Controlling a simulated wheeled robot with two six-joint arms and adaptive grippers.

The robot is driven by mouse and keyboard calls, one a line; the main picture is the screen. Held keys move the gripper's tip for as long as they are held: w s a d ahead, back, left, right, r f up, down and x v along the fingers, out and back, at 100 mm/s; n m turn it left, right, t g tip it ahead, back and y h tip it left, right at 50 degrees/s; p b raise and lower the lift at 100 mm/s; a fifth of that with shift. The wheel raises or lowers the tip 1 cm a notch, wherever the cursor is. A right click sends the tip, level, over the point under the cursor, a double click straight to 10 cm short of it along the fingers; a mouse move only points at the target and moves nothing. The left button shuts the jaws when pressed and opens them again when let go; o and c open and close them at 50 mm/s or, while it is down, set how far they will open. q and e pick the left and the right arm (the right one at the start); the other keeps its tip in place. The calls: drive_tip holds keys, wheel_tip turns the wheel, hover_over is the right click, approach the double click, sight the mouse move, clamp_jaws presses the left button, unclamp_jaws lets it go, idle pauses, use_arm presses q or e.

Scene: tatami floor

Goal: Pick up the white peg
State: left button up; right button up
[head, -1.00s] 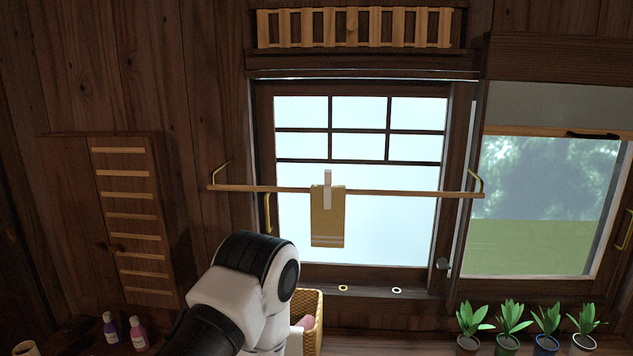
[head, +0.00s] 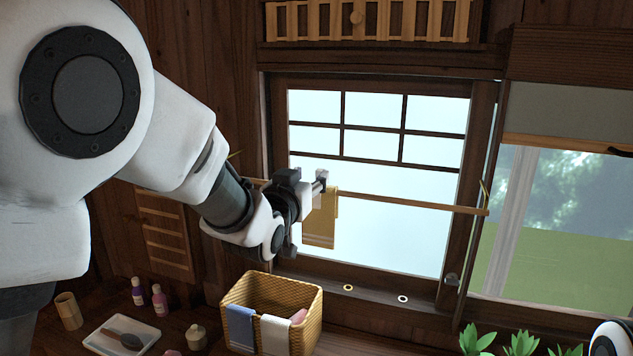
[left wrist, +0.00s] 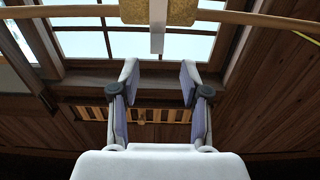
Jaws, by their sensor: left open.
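The white peg (left wrist: 157,28) is an upright narrow piece clipped over a yellow towel on a thin wooden rod. In the left wrist view it lies just beyond the fingertips, roughly centred between them. My left gripper (left wrist: 158,72) is open and empty, its fingers apart on either side of the peg's line. In the head view my left gripper (head: 316,186) is at the rod, in front of the towel (head: 321,232), and largely hides the peg. The rod (head: 400,202) crosses the window. My right gripper is out of view.
A wicker basket (head: 312,318) with cloths over its rim stands below. Two bottles (head: 160,300), a tray (head: 103,344) and a wooden cup (head: 69,311) are to the left. Potted plants (head: 520,343) are at the lower right. The window area right of the towel is clear.

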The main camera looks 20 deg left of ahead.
sight(318, 172)
use_arm(q)
drive_tip(key=w+p, duration=0.2)
drive_tip(key=w, duration=0.1)
drive_tip(key=w+d+p, duration=0.1)
drive_tip(key=w, duration=0.1)
drive_tip(key=shift+w, duration=0.15)
drive_tip(key=shift+w+a, duration=0.15)
drive_tip(key=shift+w, duration=0.2)
drive_tip(key=shift+a+f, duration=0.1)
drive_tip(key=shift+f, duration=0.05)
drive_tip(key=shift+a, duration=0.1)
drive_tip(key=shift+d, duration=0.2)
clamp_jaws()
drive_tip(key=shift+a, duration=0.1)
